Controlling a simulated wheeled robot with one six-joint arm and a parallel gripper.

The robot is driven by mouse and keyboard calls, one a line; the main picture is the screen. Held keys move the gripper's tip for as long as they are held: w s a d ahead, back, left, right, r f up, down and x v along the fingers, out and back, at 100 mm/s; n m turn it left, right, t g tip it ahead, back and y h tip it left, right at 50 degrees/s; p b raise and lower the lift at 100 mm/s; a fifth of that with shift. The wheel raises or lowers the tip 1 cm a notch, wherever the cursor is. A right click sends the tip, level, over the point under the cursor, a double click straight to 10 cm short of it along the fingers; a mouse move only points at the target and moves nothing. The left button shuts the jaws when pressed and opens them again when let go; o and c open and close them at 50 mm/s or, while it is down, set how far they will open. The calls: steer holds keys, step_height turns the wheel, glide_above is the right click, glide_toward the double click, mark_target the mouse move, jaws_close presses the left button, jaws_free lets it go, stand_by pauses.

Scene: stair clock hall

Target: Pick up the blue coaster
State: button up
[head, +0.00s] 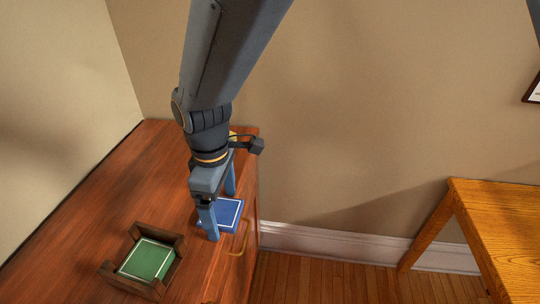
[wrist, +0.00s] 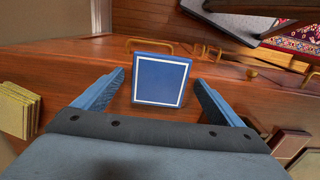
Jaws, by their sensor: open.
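The blue coaster (head: 226,217) is square with a thin white border line and lies on the wooden cabinet top (head: 88,212) near its right edge. It also shows in the wrist view (wrist: 160,80), whole and centred between the fingers. My gripper (head: 221,212) is open and points down over the coaster. In the wrist view one blue finger is left of the coaster and one is right of it, with a gap on each side (wrist: 160,94). I cannot tell the exact height of the fingertips above the cabinet top. Part of the coaster is hidden by a finger in the head view.
A wooden holder (head: 172,241) with a green coaster (head: 147,259) stands nearby on the cabinet. A yellowish stack (wrist: 17,109) is at the left in the wrist view. A wall runs behind the cabinet. A wooden table (head: 500,215) stands at the right.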

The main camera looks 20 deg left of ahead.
steer(key=c, duration=1.2)
steer(key=shift+c, duration=0.2)
steer(key=shift+r, duration=0.15)
